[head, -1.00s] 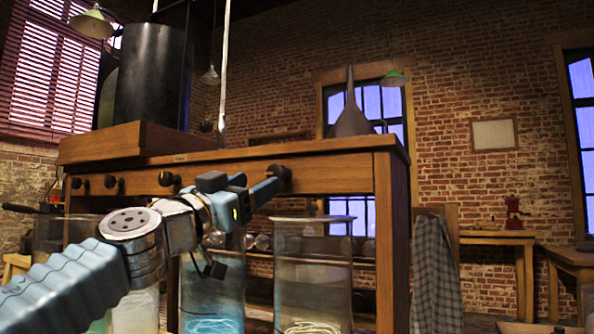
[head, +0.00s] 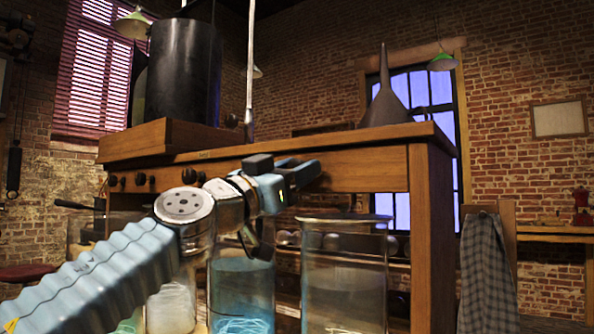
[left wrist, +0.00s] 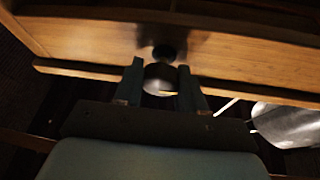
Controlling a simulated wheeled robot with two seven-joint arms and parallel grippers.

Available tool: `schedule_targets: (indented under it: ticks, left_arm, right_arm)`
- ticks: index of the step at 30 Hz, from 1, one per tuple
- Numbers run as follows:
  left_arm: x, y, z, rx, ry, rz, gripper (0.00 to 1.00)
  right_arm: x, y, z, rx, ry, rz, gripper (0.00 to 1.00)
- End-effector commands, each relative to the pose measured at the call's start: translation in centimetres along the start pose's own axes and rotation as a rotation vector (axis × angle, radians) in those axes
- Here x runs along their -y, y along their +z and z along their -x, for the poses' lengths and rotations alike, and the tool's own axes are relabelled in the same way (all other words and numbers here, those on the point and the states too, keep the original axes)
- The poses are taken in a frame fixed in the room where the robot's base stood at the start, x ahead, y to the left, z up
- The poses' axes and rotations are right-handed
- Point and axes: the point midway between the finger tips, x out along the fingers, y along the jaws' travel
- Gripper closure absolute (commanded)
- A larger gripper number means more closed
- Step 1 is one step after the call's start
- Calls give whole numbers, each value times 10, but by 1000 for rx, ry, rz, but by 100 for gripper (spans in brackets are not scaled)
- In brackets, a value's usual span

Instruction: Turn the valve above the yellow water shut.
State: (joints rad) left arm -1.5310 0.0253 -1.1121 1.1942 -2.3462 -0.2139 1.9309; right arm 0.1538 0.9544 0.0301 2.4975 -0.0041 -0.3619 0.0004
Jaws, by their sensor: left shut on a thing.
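My left gripper (head: 307,175) reaches the front of the wooden bench, above the rightmost jar (head: 344,280). In the left wrist view my left gripper (left wrist: 160,66) has its fingers on either side of a round metallic valve knob (left wrist: 158,84) with a small yellow mark, and is shut on it. In the head view the gripper covers this knob. The rightmost jar holds dull, nearly colourless liquid with a pale coil at the bottom; I cannot make out clearly yellow water. The jar to its left (head: 240,295) holds blue liquid. My right gripper is not in view.
More dark knobs (head: 140,179) line the bench front (head: 370,178) to the left. A black tank (head: 182,75) and a grey funnel (head: 386,100) stand on top. A pale jar (head: 172,305) stands behind my left arm. A checked cloth (head: 487,270) hangs at the right.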

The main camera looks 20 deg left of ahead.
Motion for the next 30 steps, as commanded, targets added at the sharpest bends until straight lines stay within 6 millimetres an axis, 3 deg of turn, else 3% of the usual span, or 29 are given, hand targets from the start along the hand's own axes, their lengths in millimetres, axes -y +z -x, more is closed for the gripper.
schedule_targets:
  ticks: [1,5,17,30]
  left_arm:
    - [0,0,0,0,0,0,72]
    - [0,0,0,0,0,0,90]
    - [2,-2,-1,8,31,-79,90]
    - [2,0,0,35,177,-424,90]
  right_arm:
    - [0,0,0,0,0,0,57]
    - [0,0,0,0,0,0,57]
    - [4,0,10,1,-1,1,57]
    - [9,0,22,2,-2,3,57]
